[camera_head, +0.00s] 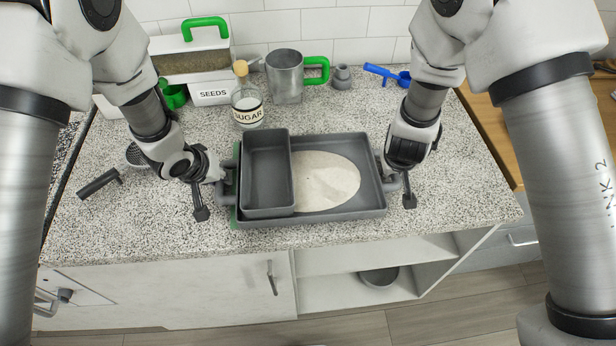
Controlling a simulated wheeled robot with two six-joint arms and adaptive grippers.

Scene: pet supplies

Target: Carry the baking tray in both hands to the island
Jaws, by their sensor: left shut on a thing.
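The grey baking tray (340,216) lies on the speckled counter, with a handle at each short end. A deep grey rectangular tin (267,205) stands in its left part, beside a flat pale oval (328,180). My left gripper (218,174) is shut on the tray's left handle. My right gripper (398,183) is at the right handle; its fingers are partly hidden, so I cannot tell whether it is closed on it. I cannot identify the island in this view.
Behind the tray stand a sugar bottle (247,106), a metal jug with a green handle (285,78) and a seeds box (211,93). A blue scoop (386,74) lies at the back right. A dark-handled strainer (98,183) lies left. The counter's front strip (330,237) is clear.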

